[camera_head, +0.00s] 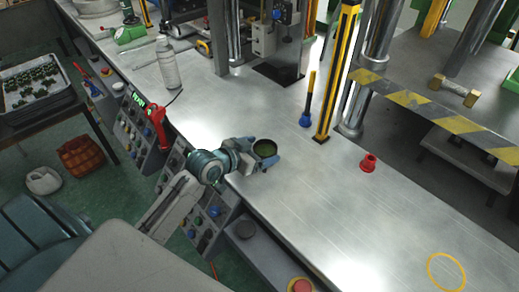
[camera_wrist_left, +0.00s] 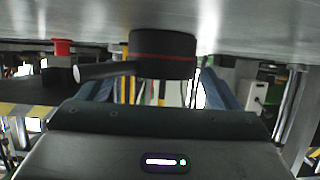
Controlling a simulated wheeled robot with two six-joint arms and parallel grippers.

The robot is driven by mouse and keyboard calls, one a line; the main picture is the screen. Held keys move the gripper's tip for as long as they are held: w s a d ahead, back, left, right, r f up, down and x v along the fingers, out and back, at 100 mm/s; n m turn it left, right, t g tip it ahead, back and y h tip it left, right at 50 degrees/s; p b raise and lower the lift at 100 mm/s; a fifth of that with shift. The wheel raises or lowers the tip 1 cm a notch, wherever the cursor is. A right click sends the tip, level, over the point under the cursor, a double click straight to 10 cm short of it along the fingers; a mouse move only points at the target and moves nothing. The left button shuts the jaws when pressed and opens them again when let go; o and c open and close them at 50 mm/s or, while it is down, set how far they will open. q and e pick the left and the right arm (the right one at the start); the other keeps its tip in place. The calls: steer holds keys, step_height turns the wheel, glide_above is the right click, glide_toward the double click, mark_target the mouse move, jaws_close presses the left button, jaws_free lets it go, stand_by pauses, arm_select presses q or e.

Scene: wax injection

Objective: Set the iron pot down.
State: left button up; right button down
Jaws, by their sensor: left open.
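The iron pot (camera_head: 265,148) is a small dark round pot with a greenish inside, on or just at the metal worktop near its front edge. In the left wrist view, which looks upside down, the pot (camera_wrist_left: 163,54) shows a dark body with a thin red band and a handle pointing left; its base meets the grey surface. My left gripper (camera_head: 260,154) is open, with its blue fingers around the pot's sides, without a clear grip. The fingers also show behind the pot in the wrist view (camera_wrist_left: 158,92). My right gripper is not in view.
A yellow ring (camera_head: 446,271) is marked on the bare worktop at the right. A red cone-like piece (camera_head: 368,163), a blue-based stick (camera_head: 306,118) and a yellow-black post (camera_head: 337,75) stand behind. A clear bottle (camera_head: 167,64) and a red handheld tool (camera_head: 157,125) are at left.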

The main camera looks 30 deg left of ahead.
arm_select(q)
steer(key=shift+r, duration=0.2)
steer(key=shift+s+a, duration=0.2)
steer(key=shift+s, duration=0.2)
steer(key=v, duration=0.9)
steer(key=shift+s+r+p, duration=0.1)
steer(key=shift+p, duration=0.25)
steer(key=shift+s+a+r, duration=0.2)
steer(key=shift+s+r, duration=0.05)
steer(key=shift+s, duration=0.35)
steer(key=shift+s+r, duration=0.1)
steer(key=shift+s, duration=0.15)
